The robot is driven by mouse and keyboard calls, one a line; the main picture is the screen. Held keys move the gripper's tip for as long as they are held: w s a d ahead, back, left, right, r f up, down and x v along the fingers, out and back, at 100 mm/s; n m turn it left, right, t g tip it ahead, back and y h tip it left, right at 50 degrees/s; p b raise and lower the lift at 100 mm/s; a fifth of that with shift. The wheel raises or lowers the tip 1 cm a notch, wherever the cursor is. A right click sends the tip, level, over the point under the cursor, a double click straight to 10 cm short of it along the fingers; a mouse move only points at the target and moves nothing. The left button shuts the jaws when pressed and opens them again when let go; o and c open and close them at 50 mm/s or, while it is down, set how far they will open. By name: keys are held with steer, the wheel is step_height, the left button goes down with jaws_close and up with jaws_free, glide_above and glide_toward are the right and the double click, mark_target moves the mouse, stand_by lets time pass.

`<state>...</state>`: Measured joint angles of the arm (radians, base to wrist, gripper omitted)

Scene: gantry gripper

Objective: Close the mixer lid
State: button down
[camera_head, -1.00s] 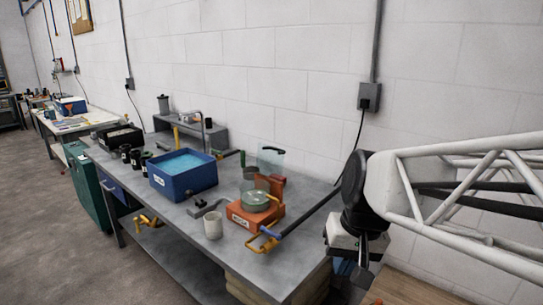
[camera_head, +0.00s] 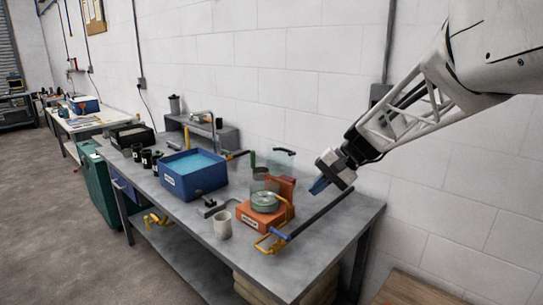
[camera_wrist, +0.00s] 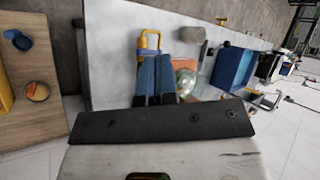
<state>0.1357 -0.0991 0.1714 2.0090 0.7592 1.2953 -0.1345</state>
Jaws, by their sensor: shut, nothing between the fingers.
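The mixer has an orange base (camera_head: 257,219) near the front right of the grey workbench, with a clear bowl (camera_head: 265,201) on it. A see-through lid (camera_head: 283,158) stands raised behind the bowl. My gripper (camera_head: 316,190) is shut and empty, with blue fingers pointing down and left. It hangs right of the mixer, apart from it. In the wrist view my gripper (camera_wrist: 156,57) covers part of the scene. The orange base (camera_wrist: 184,63) and bowl (camera_wrist: 186,84) show partly beside the fingers. The lid is hard to make out there.
A dark rod (camera_head: 318,215) and yellow handle (camera_head: 268,243) lie at the mixer's right front. A light mug (camera_head: 222,224) and blue bin (camera_head: 203,178) stand to its left. The wall is close behind. The bench's right end (camera_head: 350,225) is clear.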

steer(key=w+d+f+m+t+y, duration=0.1)
steer(key=w+d+f+y, duration=0.2)
steer(key=w, duration=1)
steer(key=w+d+f+m+t+y, duration=0.1)
steer(key=w+d+f+y, duration=0.3)
steer(key=w, duration=0.9)
steer(key=w+d+f+t+y, duration=0.3)
steer(key=w+d, duration=0.5)
steer(key=w, duration=0.5)
steer(key=shift+d+f+m+y, duration=0.15)
steer(key=shift+f+m+y, duration=0.25)
steer(key=shift+y, duration=0.2)
steer(key=shift+w, duration=0.1)
steer(key=s+r+x, duration=0.1)
steer(key=s+x, duration=0.2)
steer(key=x, duration=1)
steer(key=shift+a, duration=0.2)
steer(key=shift+w, duration=0.15)
